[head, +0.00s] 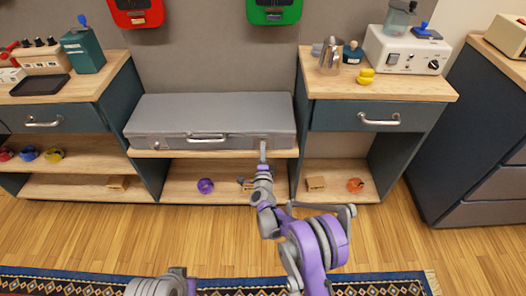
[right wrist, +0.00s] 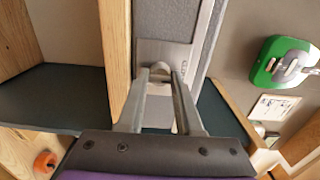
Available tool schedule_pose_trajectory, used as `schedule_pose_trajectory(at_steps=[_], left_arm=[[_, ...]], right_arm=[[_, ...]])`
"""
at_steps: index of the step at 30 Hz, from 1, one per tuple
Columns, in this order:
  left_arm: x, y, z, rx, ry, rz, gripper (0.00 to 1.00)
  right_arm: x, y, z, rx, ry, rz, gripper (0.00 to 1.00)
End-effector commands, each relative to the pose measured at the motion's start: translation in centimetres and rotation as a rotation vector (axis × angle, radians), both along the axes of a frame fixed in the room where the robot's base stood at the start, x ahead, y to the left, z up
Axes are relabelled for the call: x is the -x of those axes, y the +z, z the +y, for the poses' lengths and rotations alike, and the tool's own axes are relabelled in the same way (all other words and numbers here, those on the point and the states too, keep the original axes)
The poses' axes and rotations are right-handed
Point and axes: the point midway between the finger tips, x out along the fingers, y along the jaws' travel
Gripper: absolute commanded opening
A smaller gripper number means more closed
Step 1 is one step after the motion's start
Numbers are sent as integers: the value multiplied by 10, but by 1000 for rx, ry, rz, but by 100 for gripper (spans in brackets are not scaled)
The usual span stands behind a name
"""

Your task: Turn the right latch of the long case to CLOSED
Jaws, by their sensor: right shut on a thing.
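The long grey case (head: 210,112) lies shut on the middle shelf, its handle in the centre of the front. My right gripper (head: 263,150) reaches up to the case's front, right of the handle. In the right wrist view, my gripper's two fingers (right wrist: 160,85) are on either side of the right latch (right wrist: 160,68), a small rounded knob on a metal plate (right wrist: 172,52), and are shut on it. In the head view the arm covers the latch. My left gripper is not in view.
Wooden-topped cabinets stand on both sides of the case. A kettle (head: 330,56) and a white device (head: 405,50) sit on the right one. A purple roll (head: 205,185) lies on the shelf below.

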Motion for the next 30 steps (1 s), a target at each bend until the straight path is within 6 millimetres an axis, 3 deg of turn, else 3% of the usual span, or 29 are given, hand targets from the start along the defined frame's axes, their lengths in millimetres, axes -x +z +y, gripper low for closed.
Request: schedule_pose_trajectory(at_steps=[1,6,17,30], left_arm=[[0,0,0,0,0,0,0],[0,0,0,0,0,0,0],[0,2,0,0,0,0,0],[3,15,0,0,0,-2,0]], right_arm=[[0,1,1,2,1,-1,38],[0,0,0,1,1,0,64],[6,0,1,0,1,0,64],[87,2,1,0,2,-1,64]])
